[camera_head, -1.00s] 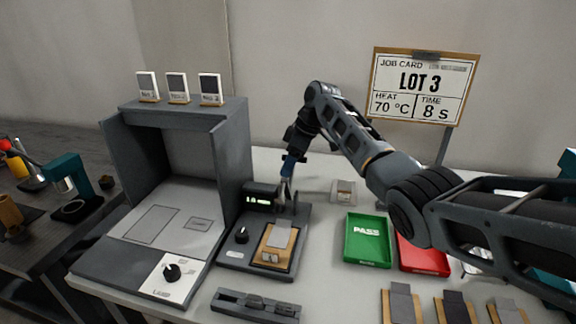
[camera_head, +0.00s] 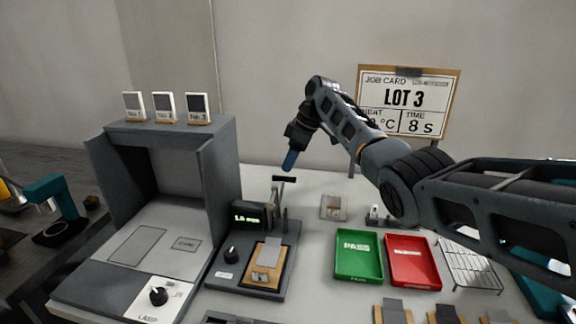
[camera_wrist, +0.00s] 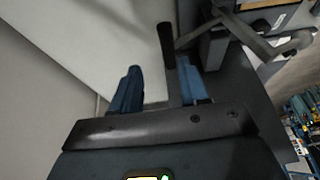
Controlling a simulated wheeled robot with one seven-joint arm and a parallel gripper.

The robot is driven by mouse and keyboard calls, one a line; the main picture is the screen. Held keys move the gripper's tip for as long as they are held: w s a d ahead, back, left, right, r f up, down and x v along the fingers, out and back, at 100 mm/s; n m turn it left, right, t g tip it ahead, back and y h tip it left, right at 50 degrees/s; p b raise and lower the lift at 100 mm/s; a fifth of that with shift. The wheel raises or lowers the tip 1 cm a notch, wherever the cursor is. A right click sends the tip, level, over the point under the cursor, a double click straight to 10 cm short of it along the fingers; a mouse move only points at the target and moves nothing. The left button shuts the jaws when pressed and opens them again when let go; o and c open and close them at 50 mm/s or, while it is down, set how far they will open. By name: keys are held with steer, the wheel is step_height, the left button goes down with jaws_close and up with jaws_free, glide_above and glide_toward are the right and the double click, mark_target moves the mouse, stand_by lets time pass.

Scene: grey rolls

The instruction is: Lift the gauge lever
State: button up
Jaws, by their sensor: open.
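The gauge (camera_head: 243,255) stands on the bench beside the press-like box, with a lit readout (camera_head: 251,217) and a dark knob. A tan block with a grey strip (camera_head: 268,256) lies on the gauge base. My gripper (camera_head: 290,160) points down just above the lever's bar, its blue fingers apart. In the wrist view the black lever handle (camera_wrist: 167,52) reaches between the open fingers (camera_wrist: 160,90), closer to the right finger. I cannot tell if it touches.
The grey box (camera_head: 170,135) with its lamp dial stands close on the left. A green PASS tray (camera_head: 358,238), a red tray (camera_head: 413,240) and a wire rack (camera_head: 470,265) stand to the right. A job card (camera_head: 408,100) stands behind my arm.

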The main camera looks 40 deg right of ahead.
steer(key=shift+d+r, duration=0.45)
stand_by(0.5)
steer(key=v, duration=0.7)
steer(key=shift+r+b, duration=0.3)
steer(key=shift+r, duration=0.05)
steer(key=shift+s+d, duration=0.1)
